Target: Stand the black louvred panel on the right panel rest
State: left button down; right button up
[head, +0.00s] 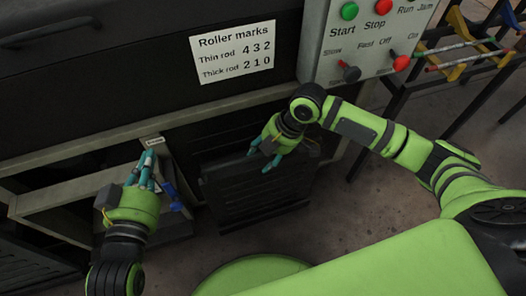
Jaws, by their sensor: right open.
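A black louvred panel (255,200) stands upright or nearly so, low in front of the dark opening under the machine. I cannot tell what its lower edge rests on, and no panel rest shows clearly. My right gripper (259,161) is open just above the panel's top edge, its teal fingers pointing down-left; I cannot tell whether they touch it. My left gripper (146,168) is at the frame post left of the panel, just below a small pale label (154,141). Its fingers lie close together, and whether they hold something is unclear.
Another dark slatted panel (30,268) is at the lower left. A blue part (172,196) is beside my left gripper. The control box (370,42) with buttons and levers is above right. A rack with coloured rods (465,55) stands at the far right.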

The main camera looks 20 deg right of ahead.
jog(key=v, duration=1.2)
jog(key=shift+r, duration=0.25)
jog(key=shift+a+f, duration=0.1)
jog(key=shift+a, duration=0.05)
